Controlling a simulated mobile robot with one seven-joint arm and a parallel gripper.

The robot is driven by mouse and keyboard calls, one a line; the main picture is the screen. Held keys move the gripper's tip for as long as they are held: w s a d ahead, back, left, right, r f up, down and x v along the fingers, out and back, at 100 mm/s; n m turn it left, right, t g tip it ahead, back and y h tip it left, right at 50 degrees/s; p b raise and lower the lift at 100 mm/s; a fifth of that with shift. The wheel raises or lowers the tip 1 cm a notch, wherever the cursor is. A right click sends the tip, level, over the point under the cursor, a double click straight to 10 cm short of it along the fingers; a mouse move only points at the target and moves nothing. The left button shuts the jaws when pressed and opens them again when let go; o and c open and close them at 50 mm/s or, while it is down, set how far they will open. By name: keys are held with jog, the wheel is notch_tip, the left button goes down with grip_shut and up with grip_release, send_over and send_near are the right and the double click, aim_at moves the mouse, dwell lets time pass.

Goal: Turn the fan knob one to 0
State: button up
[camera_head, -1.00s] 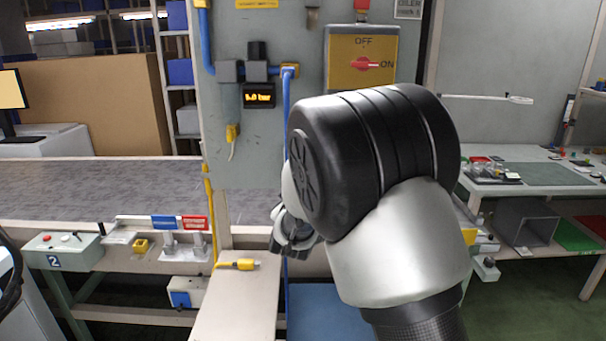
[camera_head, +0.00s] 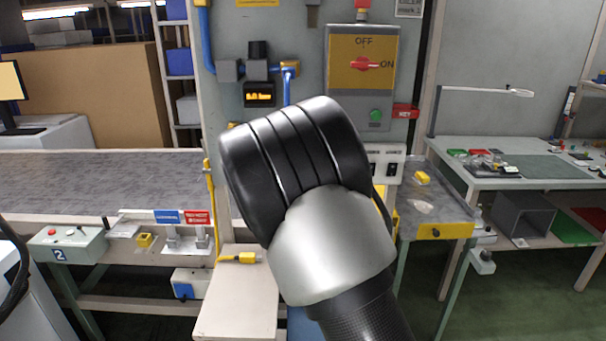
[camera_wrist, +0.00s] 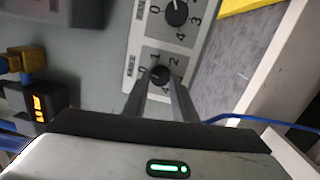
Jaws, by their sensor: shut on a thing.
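Two black fan knobs on pale number plates show in the wrist view: a nearer knob (camera_wrist: 161,74) and a farther knob (camera_wrist: 177,13) above it. In the head view my arm hides the gripper and both knobs.
A grey panel holds a red ON/OFF switch (camera_head: 364,64) and a lit display (camera_head: 259,94). A conveyor belt (camera_head: 90,180) lies to the left. A workbench (camera_head: 540,165) stands to the right. A blue cable (camera_wrist: 250,119) runs near my gripper in the wrist view.

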jog(key=shift+n, duration=0.6)
jog(key=o, duration=1.1)
jog(key=shift+c, duration=0.2)
jog(key=shift+s, duration=0.1)
jog(key=s+f, duration=0.1)
jog(key=s, duration=1.6)
jog(key=shift+a+p, duration=0.25)
jog(key=shift+p, duration=0.15)
jog(key=shift+f, duration=0.1)
